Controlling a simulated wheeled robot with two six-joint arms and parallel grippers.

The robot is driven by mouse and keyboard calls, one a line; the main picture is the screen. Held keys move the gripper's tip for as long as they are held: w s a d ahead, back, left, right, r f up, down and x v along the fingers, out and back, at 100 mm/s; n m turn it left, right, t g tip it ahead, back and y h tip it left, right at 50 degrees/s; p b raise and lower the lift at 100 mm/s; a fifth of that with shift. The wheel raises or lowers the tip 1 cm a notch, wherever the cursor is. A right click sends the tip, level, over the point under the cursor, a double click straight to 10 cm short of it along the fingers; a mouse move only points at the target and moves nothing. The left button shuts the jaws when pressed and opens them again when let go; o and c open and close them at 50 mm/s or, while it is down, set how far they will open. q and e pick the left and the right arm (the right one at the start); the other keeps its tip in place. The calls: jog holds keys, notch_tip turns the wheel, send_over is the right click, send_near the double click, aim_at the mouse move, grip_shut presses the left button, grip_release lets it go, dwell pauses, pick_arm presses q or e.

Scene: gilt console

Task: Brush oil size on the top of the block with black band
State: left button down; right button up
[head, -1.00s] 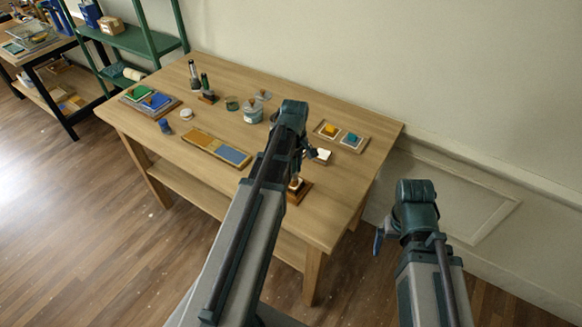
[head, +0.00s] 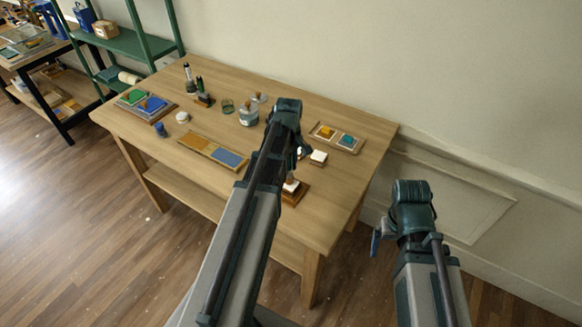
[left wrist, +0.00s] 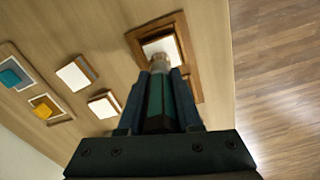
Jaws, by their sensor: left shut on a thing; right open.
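My left gripper (left wrist: 158,100) is shut on a green-handled brush (left wrist: 156,98). The brush's pale tip is over a white-topped block (left wrist: 165,46) in a brown wooden tray (left wrist: 176,20); whether it touches I cannot tell. In the head view the left arm partly hides this tray (head: 301,188) and its block (head: 291,186). Two more white-topped blocks stand beside it; one (left wrist: 76,73) shows a dark side, the other (left wrist: 104,104) a brownish side. The band on the tray's block is not clear. My right gripper (head: 377,240) is open and empty, off the table's right side.
A tray with yellow and teal squares (head: 338,146) lies at the right back. A glass jar (head: 249,116), dark bottles (head: 200,86) and an orange-and-blue tray (head: 192,142) are on the left half. The wall is close behind the table.

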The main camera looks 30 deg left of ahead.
pick_arm(q)
jog(key=shift+s+d, duration=0.1)
jog(key=shift+d, duration=0.6)
jog(key=shift+f, duration=0.15)
jog(key=shift+a, duration=0.1)
jog(key=shift+a, duration=0.65)
jog(key=shift+r, duration=0.25)
notch_tip(320, 180, up, 6)
jog(key=p, duration=0.5)
jog(key=shift+f+p, duration=0.1)
jog(key=shift+p, duration=0.3)
